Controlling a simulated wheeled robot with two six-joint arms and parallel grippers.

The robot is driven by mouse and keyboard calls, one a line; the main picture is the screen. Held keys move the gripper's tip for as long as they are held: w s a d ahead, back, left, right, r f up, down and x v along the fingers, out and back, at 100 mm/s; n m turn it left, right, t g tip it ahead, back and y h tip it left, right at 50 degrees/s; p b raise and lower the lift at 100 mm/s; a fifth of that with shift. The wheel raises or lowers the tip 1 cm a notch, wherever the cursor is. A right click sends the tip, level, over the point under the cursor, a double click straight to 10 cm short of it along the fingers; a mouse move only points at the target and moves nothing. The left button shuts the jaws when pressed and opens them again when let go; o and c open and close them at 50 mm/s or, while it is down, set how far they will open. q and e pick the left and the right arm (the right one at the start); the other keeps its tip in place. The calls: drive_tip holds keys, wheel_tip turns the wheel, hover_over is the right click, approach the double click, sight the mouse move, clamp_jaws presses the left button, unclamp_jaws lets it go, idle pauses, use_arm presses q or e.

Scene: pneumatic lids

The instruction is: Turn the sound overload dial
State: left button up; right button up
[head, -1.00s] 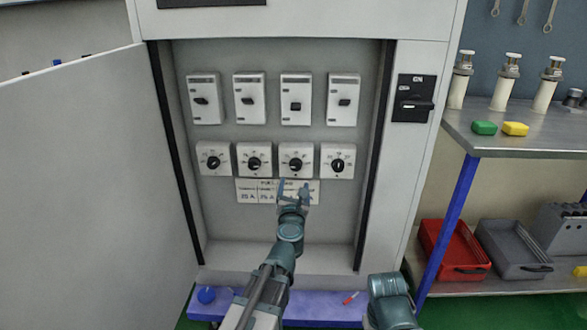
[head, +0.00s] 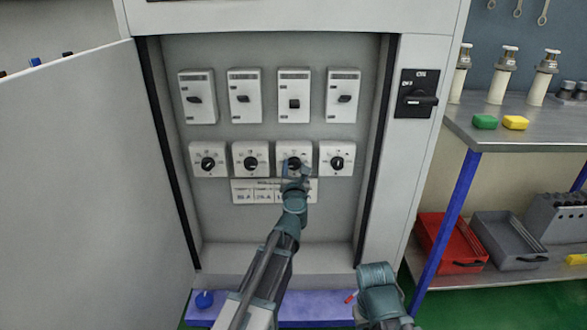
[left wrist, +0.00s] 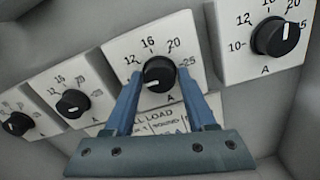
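A row of white dial plates with black knobs sits in the open cabinet. The third dial from the left (head: 294,161) has my left gripper (head: 296,172) at it. In the left wrist view its black knob (left wrist: 159,73) lies between the tips of the blue fingers (left wrist: 162,77), with a small gap on each side. The gripper is open; whether it touches the knob I cannot tell. My right gripper is out of view.
The fourth dial (head: 337,158) is close on the right, the second dial (head: 251,158) on the left. Switches (head: 294,96) stand above. The cabinet door (head: 80,170) is open at left. A black rotary switch (head: 417,94) is on the right frame.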

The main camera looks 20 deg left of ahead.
use_arm(q)
clamp_jaws()
drive_tip(key=shift+m, duration=0.4)
drive_tip(key=m, duration=0.3)
drive_tip(key=shift+m, duration=2.6)
drive_tip(key=shift+o, duration=2)
unclamp_jaws()
drive_tip(key=shift+s, duration=0.1)
